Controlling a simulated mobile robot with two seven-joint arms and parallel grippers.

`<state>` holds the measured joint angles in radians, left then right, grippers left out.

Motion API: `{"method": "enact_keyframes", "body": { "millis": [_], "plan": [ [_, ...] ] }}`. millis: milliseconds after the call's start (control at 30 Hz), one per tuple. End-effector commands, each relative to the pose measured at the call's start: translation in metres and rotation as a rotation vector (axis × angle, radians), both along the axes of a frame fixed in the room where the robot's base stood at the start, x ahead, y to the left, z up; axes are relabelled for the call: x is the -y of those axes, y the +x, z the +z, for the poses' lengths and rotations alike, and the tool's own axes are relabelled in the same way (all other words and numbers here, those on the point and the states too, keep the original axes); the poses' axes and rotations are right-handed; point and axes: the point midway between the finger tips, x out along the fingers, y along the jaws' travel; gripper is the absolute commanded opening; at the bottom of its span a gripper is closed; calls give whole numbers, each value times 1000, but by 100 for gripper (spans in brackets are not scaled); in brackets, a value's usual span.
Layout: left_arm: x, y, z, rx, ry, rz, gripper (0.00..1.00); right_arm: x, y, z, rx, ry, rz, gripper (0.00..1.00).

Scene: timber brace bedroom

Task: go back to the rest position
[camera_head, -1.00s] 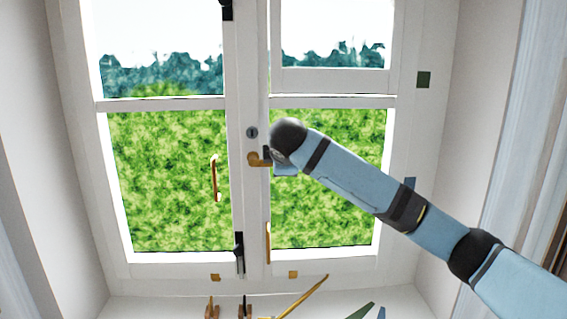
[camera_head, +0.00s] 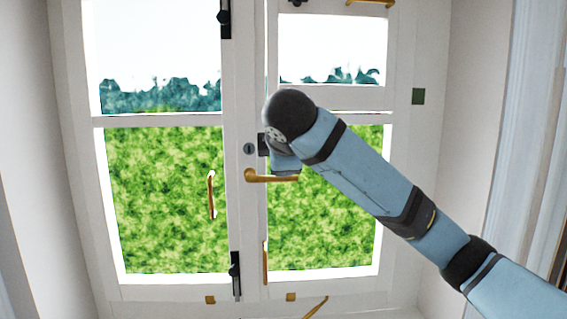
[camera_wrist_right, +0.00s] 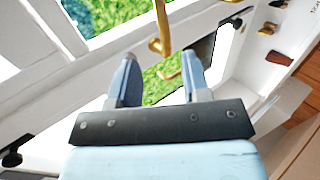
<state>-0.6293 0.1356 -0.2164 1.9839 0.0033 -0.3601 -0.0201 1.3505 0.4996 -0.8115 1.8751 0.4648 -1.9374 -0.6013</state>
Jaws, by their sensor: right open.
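My right arm comes in from the lower right in the head view and ends in front of the middle of the window. My right gripper (camera_head: 285,160) is mostly hidden there behind my own wrist. In the right wrist view my right gripper (camera_wrist_right: 160,58) is open, with nothing between its two fingers. The brass window handle (camera_head: 270,177) lies level, pointing right, just below the gripper. A brass handle (camera_wrist_right: 160,30) shows beyond the fingertips in the wrist view; whether they touch it I cannot tell. My left gripper is not in view.
The white window frame (camera_head: 175,121) fills the head view, with side walls left and right. A brass pull (camera_head: 211,195) is on the left pane, and a black bolt (camera_head: 236,275) is low on the centre post. A curtain (camera_head: 525,120) hangs at right.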

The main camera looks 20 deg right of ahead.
Motion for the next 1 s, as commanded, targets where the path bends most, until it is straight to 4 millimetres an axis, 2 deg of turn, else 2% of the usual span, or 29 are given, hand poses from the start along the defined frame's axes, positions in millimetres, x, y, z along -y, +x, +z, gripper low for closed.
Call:
{"method": "enact_keyframes", "body": {
  "millis": [200,567,667,767,867,1000],
  "plan": [
    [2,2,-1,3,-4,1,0,-3,-9,6,0,0,0,44],
    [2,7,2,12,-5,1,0,-2,-9,6,0,0,0,44],
    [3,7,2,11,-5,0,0,-4,-7,-1,-4,10,5,44],
    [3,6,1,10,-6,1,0,-12,1,-27,-14,50,28,44],
    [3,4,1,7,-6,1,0,-24,11,-73,-25,131,63,44],
    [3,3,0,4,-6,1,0,-44,18,-151,-41,286,105,44]
  ]
}}
